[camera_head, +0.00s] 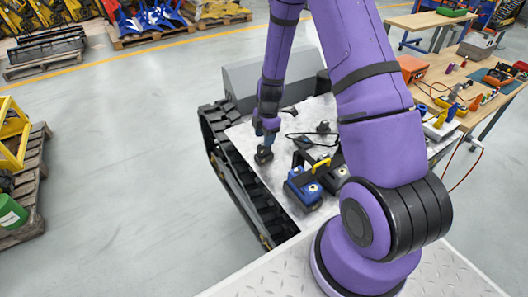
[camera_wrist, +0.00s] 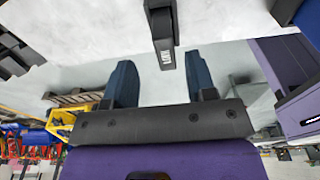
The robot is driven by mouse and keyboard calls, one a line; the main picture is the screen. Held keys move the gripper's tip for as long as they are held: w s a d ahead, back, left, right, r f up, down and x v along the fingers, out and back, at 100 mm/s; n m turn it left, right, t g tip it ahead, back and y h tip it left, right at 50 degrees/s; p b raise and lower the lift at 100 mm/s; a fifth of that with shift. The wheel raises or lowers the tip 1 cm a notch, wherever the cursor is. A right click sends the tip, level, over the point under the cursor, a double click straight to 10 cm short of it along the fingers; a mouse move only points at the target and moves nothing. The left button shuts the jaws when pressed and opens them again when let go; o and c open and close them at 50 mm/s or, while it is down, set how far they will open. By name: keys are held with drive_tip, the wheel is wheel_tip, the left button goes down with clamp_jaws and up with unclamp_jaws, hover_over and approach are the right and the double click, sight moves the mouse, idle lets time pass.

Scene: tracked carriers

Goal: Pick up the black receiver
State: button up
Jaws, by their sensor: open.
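A small black object, which looks like the black receiver (camera_head: 264,155), stands on the light top of a tracked carrier (camera_head: 238,133), near its left edge. My gripper (camera_head: 267,137) is right above it, pointing down, its fingers apart. In the wrist view, the two dark blue fingers (camera_wrist: 161,66) are open with a gap between them. The black receiver (camera_wrist: 163,30), with a small pale label, comes in from the top edge, its end near the fingertips and between them sideways. Nothing is held. Whether a finger touches it I cannot tell.
A blue and black device (camera_head: 303,192) with a yellow bar (camera_head: 321,166) stands to the right on the carrier. A black cable (camera_head: 300,136) lies behind it. A workbench (camera_head: 437,68) with tools is at the right.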

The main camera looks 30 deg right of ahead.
sight(263, 149)
drive_tip(key=shift+s+a+f, duration=0.1)
drive_tip(key=shift+a+f, duration=0.05)
drive_tip(key=shift+f, duration=0.75)
drive_tip(key=shift+s+a+f, duration=0.1)
drive_tip(key=shift+f, duration=0.8)
drive_tip(key=shift+s+a+f, duration=0.1)
drive_tip(key=shift+a+f, duration=0.05)
drive_tip(key=shift+f, duration=0.75)
drive_tip(key=shift+c, duration=0.5)
clamp_jaws()
